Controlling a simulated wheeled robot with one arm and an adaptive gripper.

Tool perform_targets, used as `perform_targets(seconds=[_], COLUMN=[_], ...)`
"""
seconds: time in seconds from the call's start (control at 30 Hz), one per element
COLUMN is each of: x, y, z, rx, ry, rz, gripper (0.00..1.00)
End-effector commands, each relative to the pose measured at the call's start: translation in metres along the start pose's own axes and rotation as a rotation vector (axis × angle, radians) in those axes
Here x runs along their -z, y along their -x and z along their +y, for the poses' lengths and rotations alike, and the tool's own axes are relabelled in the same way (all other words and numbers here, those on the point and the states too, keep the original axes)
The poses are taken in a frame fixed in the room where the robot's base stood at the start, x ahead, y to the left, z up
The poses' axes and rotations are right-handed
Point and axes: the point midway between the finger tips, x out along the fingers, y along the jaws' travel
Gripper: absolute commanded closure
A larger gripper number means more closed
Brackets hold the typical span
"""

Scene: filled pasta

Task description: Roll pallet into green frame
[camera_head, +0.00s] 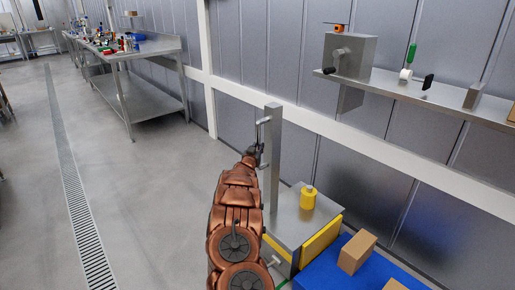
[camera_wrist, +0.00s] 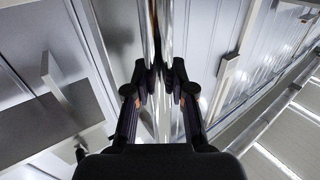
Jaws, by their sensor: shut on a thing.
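My gripper (camera_head: 254,153) is at the end of my copper arm, beside a tall grey post (camera_head: 272,175). It is shut on a slim upright metal handle (camera_head: 263,130) on the post's left side. In the wrist view the fingers (camera_wrist: 160,82) close around a shiny bar (camera_wrist: 162,30). The post rises from a grey metal unit (camera_head: 290,222) with yellow sides. A blue platform (camera_head: 325,272), perhaps the pallet, adjoins it at the bottom right, bearing cardboard boxes (camera_head: 357,252); its near part is cut off. Only a sliver of green shows low by my arm; I cannot tell whether it is the green frame.
A yellow cylinder (camera_head: 308,197) stands on the grey unit. A wall shelf (camera_head: 400,88) with a crank box and small items runs along the right. A steel table (camera_head: 140,50) stands farther back. The floor left of my arm is clear, with a drain grate (camera_head: 75,190).

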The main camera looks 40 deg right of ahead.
Motion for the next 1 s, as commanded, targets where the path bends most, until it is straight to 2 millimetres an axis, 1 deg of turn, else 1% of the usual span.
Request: perform_targets(seconds=[0.17, 0.2, 0.43, 0.47, 0.77, 0.87, 1.0], x=[-0.001, -0.001, -0.001, -0.001, 0.0, -0.001, -0.002], y=[0.001, 0.0, 0.0, 0.0, 0.0, 0.002, 0.01], z=[-0.002, -0.001, 0.0, 0.0, 0.001, 0.001, 0.001], rx=[0.003, 0.003, 0.001, 0.0, 0.0, 0.0, -0.001], ry=[0.0, 0.001, 0.0, 0.0, 0.0, 0.0, 0.0], rz=[-0.003, -0.003, -0.002, -0.002, -0.001, -0.002, -0.005], gripper=[1.0, 0.76, 0.52, 0.51, 0.51, 0.51, 0.51])
